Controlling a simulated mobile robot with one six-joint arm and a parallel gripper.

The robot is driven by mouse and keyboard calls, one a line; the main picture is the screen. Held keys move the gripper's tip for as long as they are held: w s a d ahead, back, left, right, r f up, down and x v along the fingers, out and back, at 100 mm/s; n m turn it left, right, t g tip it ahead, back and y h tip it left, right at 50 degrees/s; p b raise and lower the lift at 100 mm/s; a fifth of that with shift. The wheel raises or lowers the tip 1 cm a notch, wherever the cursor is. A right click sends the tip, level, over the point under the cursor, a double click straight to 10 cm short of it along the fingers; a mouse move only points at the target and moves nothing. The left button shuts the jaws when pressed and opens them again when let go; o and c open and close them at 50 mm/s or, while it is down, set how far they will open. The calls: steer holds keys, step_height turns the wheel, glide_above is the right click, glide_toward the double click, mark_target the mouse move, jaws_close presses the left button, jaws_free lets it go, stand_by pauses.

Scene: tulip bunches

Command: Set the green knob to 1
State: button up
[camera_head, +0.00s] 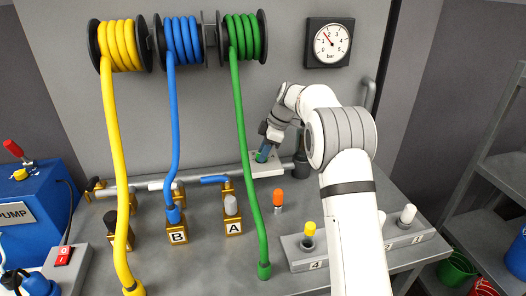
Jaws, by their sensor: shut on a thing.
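The knob's pointer and any number marks on the plate are too small or hidden to read.
A green hose (241,150) hangs just left of my gripper, with blue (172,120) and yellow (112,150) hoses further left. Valve blocks A (233,226) and B (178,237) stand in front. A numbered rack (305,262) holds coloured plugs. A gauge (331,43) hangs behind.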

steer(key=o, duration=1)
steer(key=shift+r, duration=0.1)
steer(key=v, duration=0.7)
steer(key=shift+d+r, duration=0.15)
steer(key=shift+r, duration=0.15)
